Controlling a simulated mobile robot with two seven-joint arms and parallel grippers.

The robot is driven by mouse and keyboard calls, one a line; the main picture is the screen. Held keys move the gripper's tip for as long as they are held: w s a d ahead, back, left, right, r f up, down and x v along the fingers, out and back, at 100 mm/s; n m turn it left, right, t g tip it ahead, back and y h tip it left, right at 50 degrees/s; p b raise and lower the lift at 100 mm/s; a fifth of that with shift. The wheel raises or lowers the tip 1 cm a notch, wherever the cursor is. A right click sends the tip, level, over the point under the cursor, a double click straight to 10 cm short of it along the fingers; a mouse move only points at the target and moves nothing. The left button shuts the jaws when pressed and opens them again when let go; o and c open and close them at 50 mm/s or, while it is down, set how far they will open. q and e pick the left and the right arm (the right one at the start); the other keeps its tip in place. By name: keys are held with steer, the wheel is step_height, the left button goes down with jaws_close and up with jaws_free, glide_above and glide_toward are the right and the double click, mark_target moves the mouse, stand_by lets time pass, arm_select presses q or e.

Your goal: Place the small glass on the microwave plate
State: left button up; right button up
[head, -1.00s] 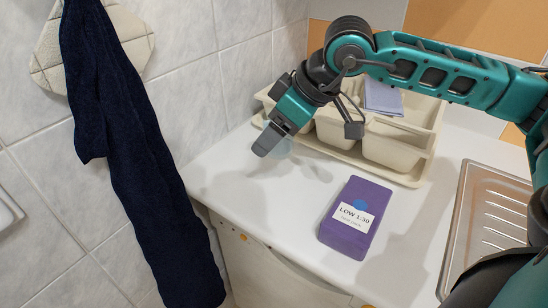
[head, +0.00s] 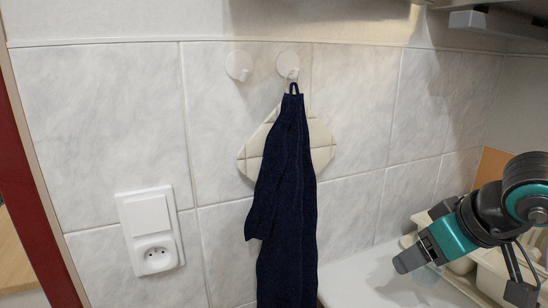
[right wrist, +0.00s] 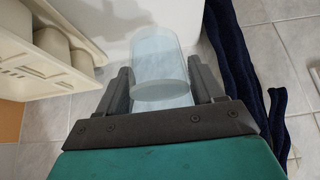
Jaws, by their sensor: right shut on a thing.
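The small glass (right wrist: 158,62) is clear and faintly blue. In the right wrist view it sits between the two fingers of my right gripper (right wrist: 160,92), which is shut on it. In the head view my right gripper (head: 418,262) is at the lower right, above the white counter, and a faint part of the glass (head: 428,276) shows beside its fingers. The microwave plate is not in view. My left gripper is not in view.
A dark blue towel (head: 288,200) hangs from a wall hook, over a cream pot holder (head: 322,142). A socket and switch (head: 152,230) are on the tiled wall. A cream cutlery tray (head: 490,276) stands on the white counter (head: 355,280). A shelf edge is overhead.

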steer(key=a+f+m, duration=0.1)
steer(key=f, duration=0.2)
steer(key=s+a+f+m+h, duration=0.1)
steer(key=a+f, duration=0.1)
steer(key=f, duration=0.1)
steer(key=a+f+m+h, duration=0.1)
steer(key=f, duration=0.2)
steer(key=shift+s+a+f+m, duration=0.15)
steer(key=shift+s+a+m, duration=0.15)
steer(key=shift+m, duration=0.1)
steer(key=shift+s+a+f, duration=0.15)
steer(key=shift+f, duration=0.2)
